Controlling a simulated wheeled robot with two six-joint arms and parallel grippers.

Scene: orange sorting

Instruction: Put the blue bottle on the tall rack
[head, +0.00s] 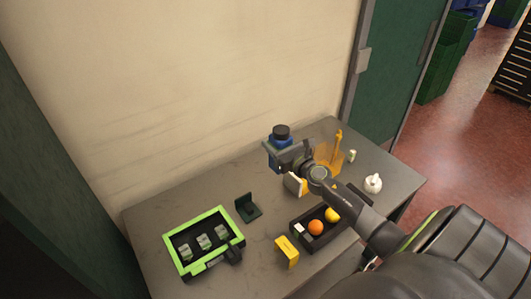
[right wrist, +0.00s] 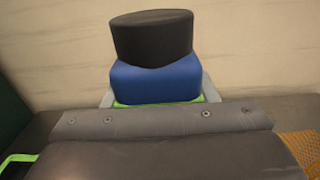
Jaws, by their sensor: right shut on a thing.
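The blue bottle (head: 279,152) has a black cap and is at the back of the grey table, near the wall. My right gripper (head: 286,165) is shut on it. In the right wrist view the bottle (right wrist: 155,82) stands upright just beyond the gripper, and its lower part is hidden. I cannot tell whether its base touches the table. I cannot surely make out a tall rack; an orange mesh holder (head: 328,158) stands right of the bottle, partly behind my arm. My left gripper is not in view.
On the grey table (head: 160,216) are a green-rimmed tray (head: 173,254) with several small items, a dark green stand (head: 247,208), a yellow box (head: 287,252), a black tray (head: 322,242) with an orange and a yellow fruit, and a white pot (head: 373,183). The back left is clear.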

